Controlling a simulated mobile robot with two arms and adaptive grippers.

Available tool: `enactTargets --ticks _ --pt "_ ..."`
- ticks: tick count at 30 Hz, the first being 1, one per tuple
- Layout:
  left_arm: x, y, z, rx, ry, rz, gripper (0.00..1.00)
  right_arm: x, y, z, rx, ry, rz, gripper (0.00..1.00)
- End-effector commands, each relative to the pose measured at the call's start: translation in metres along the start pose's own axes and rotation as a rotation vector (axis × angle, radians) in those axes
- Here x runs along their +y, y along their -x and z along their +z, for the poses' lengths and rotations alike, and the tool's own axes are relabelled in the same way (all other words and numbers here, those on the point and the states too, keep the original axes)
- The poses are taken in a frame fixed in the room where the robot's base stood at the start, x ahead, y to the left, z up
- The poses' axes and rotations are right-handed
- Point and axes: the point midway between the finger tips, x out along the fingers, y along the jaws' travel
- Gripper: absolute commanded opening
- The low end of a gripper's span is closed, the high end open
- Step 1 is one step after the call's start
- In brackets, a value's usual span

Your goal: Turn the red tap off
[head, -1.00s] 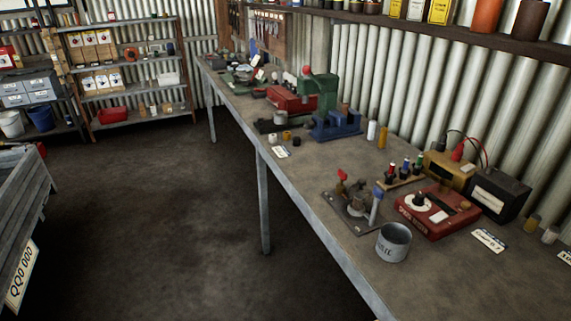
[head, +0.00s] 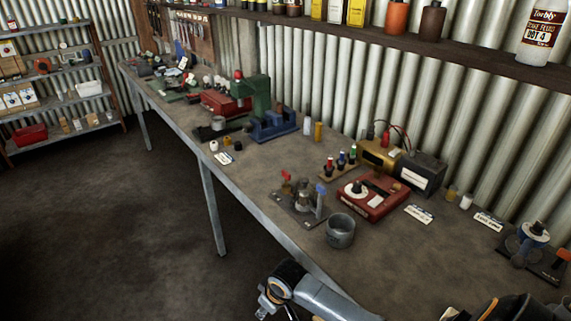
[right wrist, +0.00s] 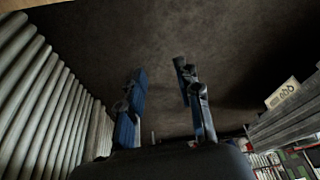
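In the head view, a dark plate (head: 283,207) with small fittings lies on the bench. A small red tap handle (head: 287,177) stands upright at its left side, and a blue handle (head: 320,189) stands on its right side. The exact angle of the red handle is too small to tell. My right gripper (right wrist: 158,70) shows in the right wrist view with its two fingers apart and nothing between them. It is away from the tap, with dark floor beyond it.
A grey metal cup (head: 341,232) stands just in front of the plate. A red box with a dial (head: 373,197) is to its right. At the far right is another fitting with an orange handle (head: 564,256). My arm parts show along the bottom edge. Floor left of the bench is clear.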

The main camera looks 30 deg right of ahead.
Motion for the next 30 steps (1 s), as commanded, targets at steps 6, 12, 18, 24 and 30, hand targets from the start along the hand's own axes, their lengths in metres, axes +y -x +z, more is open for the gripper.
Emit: enactTargets --ticks 6,12,18,24,30 --pt "-0.001 0.015 0.001 -0.004 0.0 -0.001 0.4 0.006 0.097 -0.06 0.015 0.112 0.002 0.34" --pt "-0.001 0.017 0.005 -0.011 -0.001 -0.001 0.4 0.036 0.136 -0.096 -0.005 0.138 0.025 0.34" --pt "-0.001 0.018 0.008 -0.015 -0.002 -0.001 0.4 0.094 0.174 -0.138 -0.012 0.089 0.063 0.34" --pt "-0.001 0.018 0.008 -0.016 -0.003 0.0 0.4 0.181 0.248 -0.182 0.012 -0.052 0.098 0.34" --pt "-0.001 0.018 0.008 -0.016 -0.004 0.0 0.4 0.238 0.315 -0.2 0.057 -0.185 0.093 0.34"
